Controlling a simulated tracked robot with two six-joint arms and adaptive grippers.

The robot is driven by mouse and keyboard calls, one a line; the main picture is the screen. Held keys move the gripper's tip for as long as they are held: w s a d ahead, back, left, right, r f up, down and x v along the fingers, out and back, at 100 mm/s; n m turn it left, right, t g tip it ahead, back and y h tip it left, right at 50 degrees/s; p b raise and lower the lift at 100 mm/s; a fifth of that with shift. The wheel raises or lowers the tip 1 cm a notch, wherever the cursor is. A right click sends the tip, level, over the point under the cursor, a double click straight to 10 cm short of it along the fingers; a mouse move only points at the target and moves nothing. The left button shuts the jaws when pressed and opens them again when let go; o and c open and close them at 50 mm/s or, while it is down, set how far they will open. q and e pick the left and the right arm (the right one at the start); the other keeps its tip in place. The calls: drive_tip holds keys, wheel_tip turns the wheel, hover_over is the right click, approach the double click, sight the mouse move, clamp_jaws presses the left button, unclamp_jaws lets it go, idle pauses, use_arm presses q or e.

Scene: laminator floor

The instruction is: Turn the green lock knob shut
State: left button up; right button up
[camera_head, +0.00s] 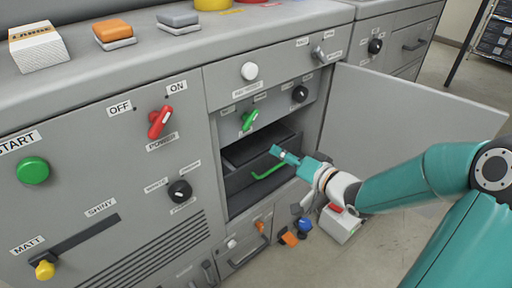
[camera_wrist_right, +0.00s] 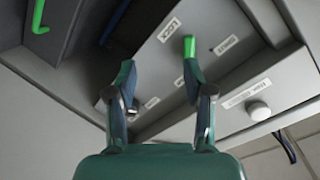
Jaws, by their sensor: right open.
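The green lock knob (camera_head: 249,119) sits on the grey panel above an open compartment, its bar tilted, with small labels around it. In the right wrist view the bright green lock knob (camera_wrist_right: 189,46) shows just past the tip of the right-hand finger; whether they touch I cannot tell. My right gripper (camera_head: 277,151) is in front of the compartment, below and right of the knob. In the wrist view the gripper (camera_wrist_right: 157,72) has its two fingers apart with nothing between them. My left gripper is not in view.
A black knob (camera_head: 300,94) and white knob (camera_head: 249,71) are nearby. The open door (camera_head: 400,110) stands to the right. A drawer with a green handle (camera_head: 268,171) is inside the compartment. A red power knob (camera_head: 160,121) is left. Small items lie on the floor.

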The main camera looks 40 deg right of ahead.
drive_tip(key=s+d+r+t+b, duration=0.1)
drive_tip(key=s+r+t+b, duration=0.1)
drive_tip(key=s+r+b, duration=0.15)
use_arm(q)
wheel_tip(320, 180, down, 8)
drive_tip(key=b, duration=0.2)
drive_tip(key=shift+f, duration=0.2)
use_arm(e)
approach(254, 119)
drive_tip(key=shift+n+y, duration=0.4)
drive_tip(key=w, duration=0.9)
drive_tip(key=shift+w+a, duration=0.15)
drive_tip(key=shift+w, duration=0.1)
drive_tip(key=shift+c, duration=0.2)
use_arm(q)
drive_tip(key=shift+b, duration=0.3)
use_arm(e)
clamp_jaws()
